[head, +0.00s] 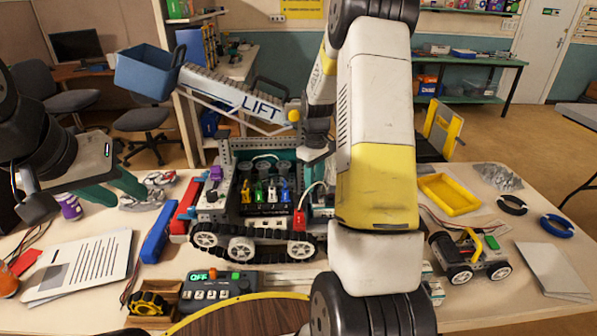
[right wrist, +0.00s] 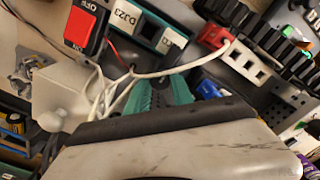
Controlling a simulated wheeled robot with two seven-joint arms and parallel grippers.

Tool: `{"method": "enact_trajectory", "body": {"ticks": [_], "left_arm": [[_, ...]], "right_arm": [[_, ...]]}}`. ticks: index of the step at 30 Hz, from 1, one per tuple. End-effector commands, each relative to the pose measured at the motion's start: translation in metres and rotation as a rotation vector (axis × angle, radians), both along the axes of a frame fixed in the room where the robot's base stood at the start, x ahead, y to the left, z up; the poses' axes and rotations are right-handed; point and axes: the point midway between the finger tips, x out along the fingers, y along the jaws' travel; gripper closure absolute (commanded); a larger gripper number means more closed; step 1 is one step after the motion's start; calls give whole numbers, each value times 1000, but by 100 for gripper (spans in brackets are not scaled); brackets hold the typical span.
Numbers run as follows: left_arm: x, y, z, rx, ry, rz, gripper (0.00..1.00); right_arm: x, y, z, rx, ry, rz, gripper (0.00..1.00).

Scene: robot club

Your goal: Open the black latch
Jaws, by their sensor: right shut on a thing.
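A tracked robot model (head: 262,222) stands on the table, with yellow (head: 246,192), green (head: 258,192) and blue (head: 284,190) handles in its open bay. My right gripper (right wrist: 165,88) shows in the right wrist view with its teal fingers close together on a small dark part, which looks like the black latch (right wrist: 174,80). The fingers hide most of it, and I cannot tell how far it is turned. In the head view my right arm covers this spot. My left gripper (head: 112,190) is open and empty above the left of the table.
White cables (right wrist: 120,85) and a red switch (right wrist: 86,28) lie close to my right fingers.

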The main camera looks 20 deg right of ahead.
Motion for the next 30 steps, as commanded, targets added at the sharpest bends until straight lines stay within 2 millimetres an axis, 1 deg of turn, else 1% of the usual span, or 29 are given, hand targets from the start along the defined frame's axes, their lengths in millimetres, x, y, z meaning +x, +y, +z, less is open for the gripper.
{"method": "enact_trajectory", "body": {"ticks": [8, 30], "left_arm": [[0, 0, 0, 0, 0, 0, 64], [0, 0, 0, 0, 0, 0, 64]], "right_arm": [[0, 0, 1, 0, -1, -149, 100], [1, 0, 1, 0, -2, -842, 100]]}}
